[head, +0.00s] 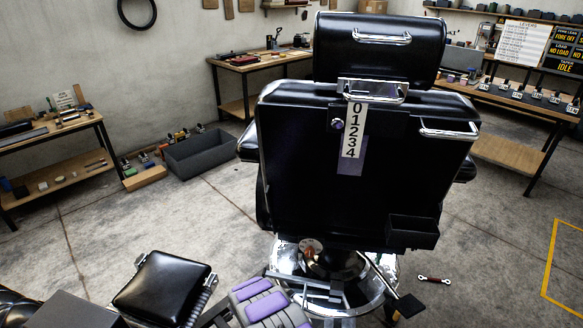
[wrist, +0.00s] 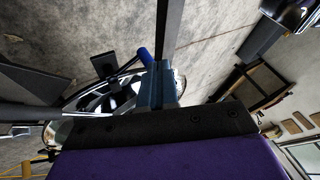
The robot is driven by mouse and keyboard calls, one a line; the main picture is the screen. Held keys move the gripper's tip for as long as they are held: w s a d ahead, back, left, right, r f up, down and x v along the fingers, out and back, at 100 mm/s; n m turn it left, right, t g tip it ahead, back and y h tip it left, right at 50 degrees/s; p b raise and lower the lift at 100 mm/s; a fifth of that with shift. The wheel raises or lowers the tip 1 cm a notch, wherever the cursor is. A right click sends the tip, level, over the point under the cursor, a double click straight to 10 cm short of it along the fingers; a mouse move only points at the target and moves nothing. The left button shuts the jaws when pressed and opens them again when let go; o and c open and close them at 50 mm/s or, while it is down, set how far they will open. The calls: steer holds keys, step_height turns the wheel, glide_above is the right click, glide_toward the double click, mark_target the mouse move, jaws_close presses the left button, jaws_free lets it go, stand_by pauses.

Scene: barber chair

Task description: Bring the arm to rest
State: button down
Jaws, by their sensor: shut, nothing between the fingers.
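My gripper (head: 262,303), grey with purple pads, is at the bottom centre of the head view, low behind the barber chair. In the wrist view its dark edge and purple face (wrist: 165,150) fill the bottom. It is shut, with nothing seen in it. The black barber chair (head: 350,180) stands with its back towards me, and a tag reading 01234 (head: 353,130) hangs on it. The chair's chrome base (head: 335,270) is just beyond my gripper; I cannot tell if they touch. Most of my arm is out of view.
A black cushion (head: 163,287) with chrome sides is at lower left. A red-ended wrench (head: 433,280) lies on the floor at right. A grey bin (head: 205,152) and workbenches line the walls. Open concrete floor lies left and right of the chair, with yellow floor marking (head: 552,260) at right.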

step_height(320, 180, up, 24)
steer(key=d+n+g+y, duration=0.2)
steer(key=n, duration=0.1)
steer(key=s+d+r+n+g, duration=0.1)
steer(key=s+d+r, duration=0.4)
steer(key=r, duration=0.3)
steer(key=s+d+r+n+g, duration=0.1)
steer(key=s+d+r, duration=0.4)
steer(key=r, duration=0.3)
steer(key=s+d+r+n+g, duration=0.1)
steer(key=s+d+r, duration=0.25)
steer(key=s, duration=0.25)
steer(key=s+d+r+g+h, duration=0.1)
steer(key=s+d+r, duration=0.25)
steer(key=s, duration=0.35)
steer(key=s+d+r+n+g, duration=0.1)
steer(key=s+d+r, duration=0.25)
steer(key=s, duration=0.25)
steer(key=s+d+r+g+h, duration=0.1)
steer(key=s+d, duration=0.3)
steer(key=s, duration=0.6)
steer(key=s+d+r+h, duration=0.1)
steer(key=s+d, duration=0.4)
steer(key=s, duration=0.5)
steer(key=shift+d+g, duration=0.15)
steer(key=shift+g, duration=0.25)
